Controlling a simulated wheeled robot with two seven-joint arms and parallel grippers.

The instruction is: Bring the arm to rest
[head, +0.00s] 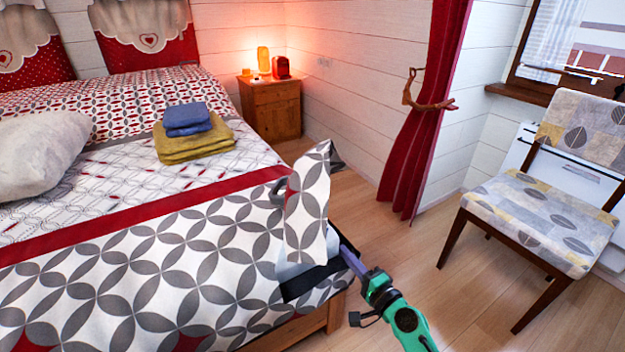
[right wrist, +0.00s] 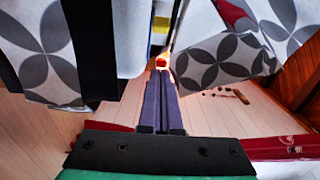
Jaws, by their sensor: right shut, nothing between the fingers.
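My right arm (head: 408,325), green and black, comes in from the bottom right beside the foot corner of the bed. My right gripper (head: 345,252) points at the bed corner, with its purple fingers shut and nothing between them. In the right wrist view the two fingers (right wrist: 162,98) lie side by side. They are close to the patterned bedcover (head: 150,285), part of which stands up in a raised flap (head: 308,205) at that corner. I cannot tell whether the fingers touch the cloth. My left gripper is out of view.
Folded blue (head: 187,117) and yellow (head: 195,142) cloths lie on the bed, with a grey pillow (head: 38,152) to their left. A nightstand (head: 272,110) with a lit lamp stands behind. A chair (head: 535,215) stands at the right. Wooden floor (head: 400,255) between bed and chair is clear.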

